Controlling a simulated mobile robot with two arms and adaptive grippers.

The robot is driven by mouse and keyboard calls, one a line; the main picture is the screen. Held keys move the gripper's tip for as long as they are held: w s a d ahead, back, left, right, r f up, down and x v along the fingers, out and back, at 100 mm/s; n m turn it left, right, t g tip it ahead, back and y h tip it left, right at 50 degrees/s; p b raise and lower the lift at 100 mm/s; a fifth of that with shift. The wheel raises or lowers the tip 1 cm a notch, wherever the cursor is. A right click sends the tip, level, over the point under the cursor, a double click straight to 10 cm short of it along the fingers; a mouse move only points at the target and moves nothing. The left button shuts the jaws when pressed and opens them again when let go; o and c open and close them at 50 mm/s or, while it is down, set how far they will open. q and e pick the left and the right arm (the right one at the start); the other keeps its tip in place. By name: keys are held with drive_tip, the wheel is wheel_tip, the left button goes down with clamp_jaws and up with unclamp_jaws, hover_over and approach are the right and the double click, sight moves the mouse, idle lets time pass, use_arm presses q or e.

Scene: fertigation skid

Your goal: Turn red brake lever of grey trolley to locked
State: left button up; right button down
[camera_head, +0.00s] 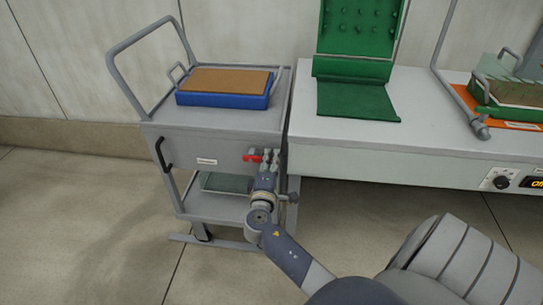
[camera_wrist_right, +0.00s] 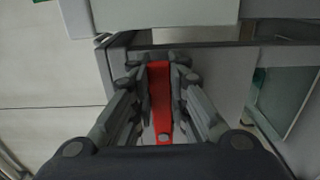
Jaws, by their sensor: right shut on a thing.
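The grey trolley (camera_head: 215,122) stands against the wall, to the left of the bench. Its red brake lever (camera_head: 252,156) is on the right part of the front panel. My right gripper (camera_head: 267,158) is at that panel and partly covers the lever. In the right wrist view, the red lever (camera_wrist_right: 160,98) lies between the two fingers of my right gripper (camera_wrist_right: 159,82), which are closed on its sides. The lever runs lengthwise between the fingers. I cannot read any lock marking. My left gripper is in neither view.
A blue tray with a brown top (camera_head: 223,87) sits on the trolley's top. A black handle (camera_head: 162,155) and a label are on its front. The floor at left is clear.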

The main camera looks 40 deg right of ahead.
drive_tip(key=c, duration=1.5)
unclamp_jaws()
drive_tip(key=shift+a, duration=0.1)
drive_tip(key=v, duration=1.2)
drive_tip(key=shift+s+f, duration=0.1)
